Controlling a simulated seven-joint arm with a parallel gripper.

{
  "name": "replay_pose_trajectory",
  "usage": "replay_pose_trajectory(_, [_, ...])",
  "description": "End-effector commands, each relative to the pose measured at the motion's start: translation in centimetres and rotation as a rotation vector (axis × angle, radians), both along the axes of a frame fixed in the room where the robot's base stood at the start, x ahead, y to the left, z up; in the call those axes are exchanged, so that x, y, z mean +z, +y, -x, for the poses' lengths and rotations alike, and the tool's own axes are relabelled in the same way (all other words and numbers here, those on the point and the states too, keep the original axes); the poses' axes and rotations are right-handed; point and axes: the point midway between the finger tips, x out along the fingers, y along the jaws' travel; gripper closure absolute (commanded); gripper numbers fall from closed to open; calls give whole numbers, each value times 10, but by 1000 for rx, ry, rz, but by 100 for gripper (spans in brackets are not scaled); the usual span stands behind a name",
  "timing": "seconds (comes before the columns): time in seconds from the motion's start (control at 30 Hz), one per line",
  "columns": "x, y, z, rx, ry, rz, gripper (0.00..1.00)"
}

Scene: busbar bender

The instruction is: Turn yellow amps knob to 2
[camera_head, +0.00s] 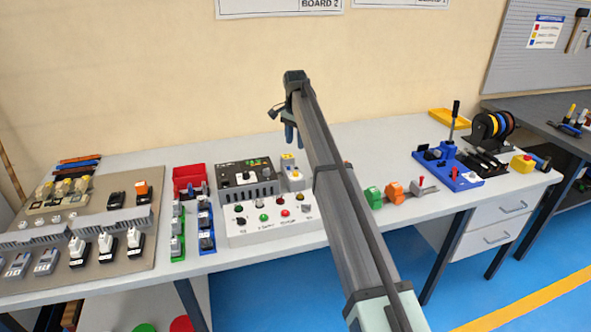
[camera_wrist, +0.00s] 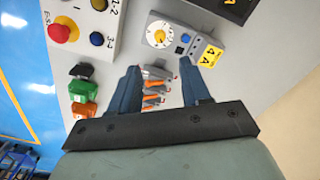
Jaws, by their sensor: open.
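The yellow amps knob (camera_wrist: 157,37) is a round yellow dial with a white face on a grey meter-like box (camera_wrist: 180,42). Its pointer setting is too small to read. In the head view the box (camera_head: 292,180) stands at the right end of the dark control unit, with yellow on its top. My gripper (camera_wrist: 161,67) is open and empty, with blue-grey fingers pointing toward the box; the knob lies just beyond the fingertips and is not touched. In the head view my gripper (camera_head: 291,136) hangs above and behind the box.
Grey connectors with orange levers (camera_wrist: 155,84) lie between and below my fingers in the wrist view. A white panel with buttons (camera_wrist: 80,25) is left of the box. Green and orange blocks (camera_wrist: 82,100) sit lower left. A blue bender (camera_head: 447,165) stands farther right.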

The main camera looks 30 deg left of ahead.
Motion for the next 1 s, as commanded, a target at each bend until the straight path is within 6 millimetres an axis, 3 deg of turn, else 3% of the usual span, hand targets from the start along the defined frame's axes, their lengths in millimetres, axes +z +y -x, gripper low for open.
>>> replay_pose_trajectory(0.6, [-102,-1,0,-1,0,0,53])
replay_pose_trajectory(0.8, [-120,-1,0,-1,0,0,53])
replay_pose_trajectory(1.0, [-125,-1,-1,-1,-1,-1,53])
